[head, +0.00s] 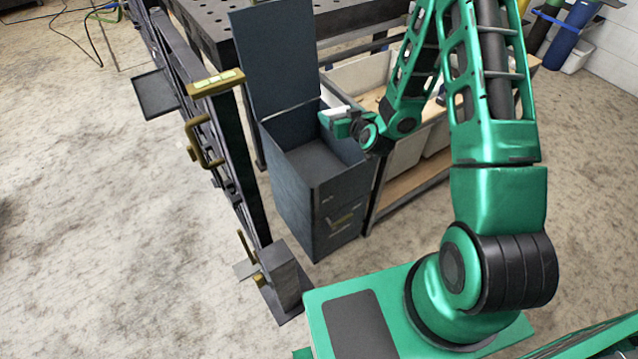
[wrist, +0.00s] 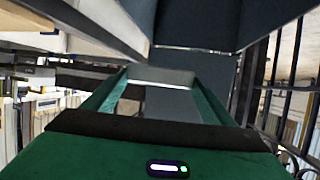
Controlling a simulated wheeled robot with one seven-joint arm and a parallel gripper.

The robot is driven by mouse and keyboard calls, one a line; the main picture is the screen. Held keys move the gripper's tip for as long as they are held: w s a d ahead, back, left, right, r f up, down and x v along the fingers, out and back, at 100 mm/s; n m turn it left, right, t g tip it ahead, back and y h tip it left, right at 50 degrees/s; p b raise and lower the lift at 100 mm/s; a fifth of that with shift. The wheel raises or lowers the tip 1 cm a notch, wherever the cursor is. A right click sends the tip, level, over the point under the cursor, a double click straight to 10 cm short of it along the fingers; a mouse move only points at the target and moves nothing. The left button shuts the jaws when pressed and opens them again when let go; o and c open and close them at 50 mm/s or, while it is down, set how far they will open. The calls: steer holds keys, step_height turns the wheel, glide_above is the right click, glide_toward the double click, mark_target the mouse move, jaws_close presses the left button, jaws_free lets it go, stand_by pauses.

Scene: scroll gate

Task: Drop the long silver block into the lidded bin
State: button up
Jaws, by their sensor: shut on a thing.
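The lidded bin (head: 322,215) is a tall dark blue-grey box with an open top. Its lid (head: 276,62) stands upright at the back, and the inside looks empty where visible. My gripper (head: 339,124) is over the bin's back right part, reaching in from the right. It is shut on the long silver block (head: 336,113), which shows only as a small pale piece in the head view.
A dark metal gate (head: 235,165) with brass handles stands left of the bin. A perforated black table (head: 300,18) is behind. A shelf with grey tubs (head: 405,158) is close on the right. The floor at left is open.

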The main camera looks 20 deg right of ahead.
mark_target(327, 111)
steer(key=shift+w+a+f+n+y, duration=0.7)
steer(key=shift+a+y, duration=0.2)
steer(key=shift+a, duration=0.05)
steer(key=shift+w+a+r+n+y, duration=0.6)
steer(key=shift+a+r+n+y, duration=0.05)
steer(key=shift+a+n+y, duration=0.1)
steer(key=shift+w+a+r+g, duration=0.2)
steer(key=shift+w+r+g, duration=0.05)
steer(key=shift+r+g, duration=0.1)
steer(key=shift+f, duration=2.95)
steer(key=o, duration=1.3)
